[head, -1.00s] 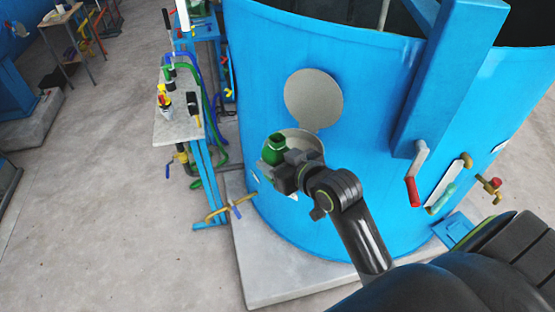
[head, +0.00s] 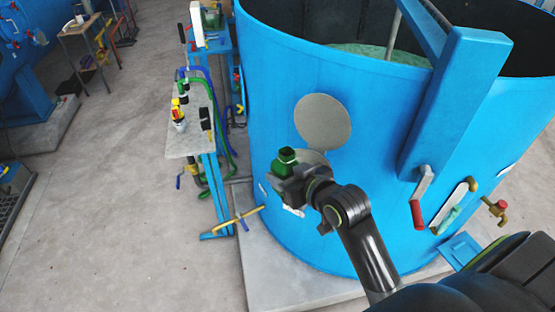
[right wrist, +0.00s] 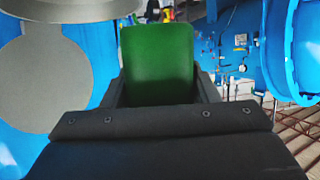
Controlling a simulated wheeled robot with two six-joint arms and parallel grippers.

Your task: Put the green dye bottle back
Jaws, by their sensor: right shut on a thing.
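The green dye bottle (head: 285,158) is held in my right gripper (head: 288,178), whose jaws are shut on it. In the head view it is upright, in front of the blue tank wall. In the right wrist view the bottle (right wrist: 158,65) stands up between the jaws, its lower part hidden by the gripper. A grey round ledge (head: 314,157) on the tank is just behind and to the right of the bottle, partly covered by the gripper. I cannot tell whether bottle and ledge touch. My left gripper is not in view.
The big blue tank (head: 290,90) bears a grey disc (head: 323,121) above the ledge. A red-handled crank (head: 418,205) is on its right side. A narrow bench (head: 188,143) at left holds small bottles and a black item, with hoses beside it. The floor at left is mostly clear.

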